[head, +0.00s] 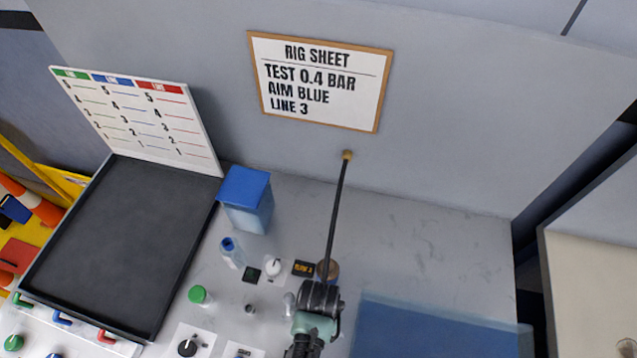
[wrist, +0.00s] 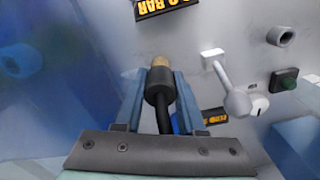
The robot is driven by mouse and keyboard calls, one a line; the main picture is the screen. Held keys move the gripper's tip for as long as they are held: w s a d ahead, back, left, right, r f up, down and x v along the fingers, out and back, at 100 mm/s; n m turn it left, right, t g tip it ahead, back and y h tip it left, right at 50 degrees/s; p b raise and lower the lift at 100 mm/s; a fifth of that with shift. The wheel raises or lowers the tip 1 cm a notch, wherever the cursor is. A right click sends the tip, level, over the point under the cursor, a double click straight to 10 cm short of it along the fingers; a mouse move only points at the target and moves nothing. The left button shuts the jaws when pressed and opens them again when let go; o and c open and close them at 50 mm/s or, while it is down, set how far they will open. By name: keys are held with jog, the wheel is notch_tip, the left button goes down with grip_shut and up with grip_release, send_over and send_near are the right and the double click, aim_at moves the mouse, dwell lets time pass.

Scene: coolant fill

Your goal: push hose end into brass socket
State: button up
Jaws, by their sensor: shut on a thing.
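My gripper (head: 318,298) is shut on a black hose (head: 337,215) above the counter. The hose runs up from the gripper to a brass-coloured fitting (head: 347,155) at the wall. In the wrist view the fingers (wrist: 158,100) stand either side of the hose's thick dark end collar (wrist: 160,86). A brown-brass round piece, seemingly the brass socket (wrist: 160,64), shows just beyond the collar, in line with it. In the head view a brown round piece (head: 327,270) is partly hidden behind the gripper. I cannot tell whether hose end and socket touch or overlap.
A small display (head: 303,268), a white knob (head: 272,268) and a blue-capped bottle (head: 231,252) stand left of the gripper. A blue-lidded container (head: 245,197) is behind them. A black tray (head: 122,240) lies at left. The counter at right rear (head: 430,235) is clear.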

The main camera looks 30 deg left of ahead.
jog(key=shift+r+p, duration=0.9)
jog(key=shift+r, duration=0.1)
jog(key=shift+p, duration=0.45)
dwell(1.1)
jog(key=shift+f+b, duration=0.85)
jog(key=shift+f, duration=0.3)
jog(key=o, duration=1.1)
jog(key=shift+o, duration=0.2)
notch_tip(320, 180, up, 13)
jog(key=b, duration=0.1)
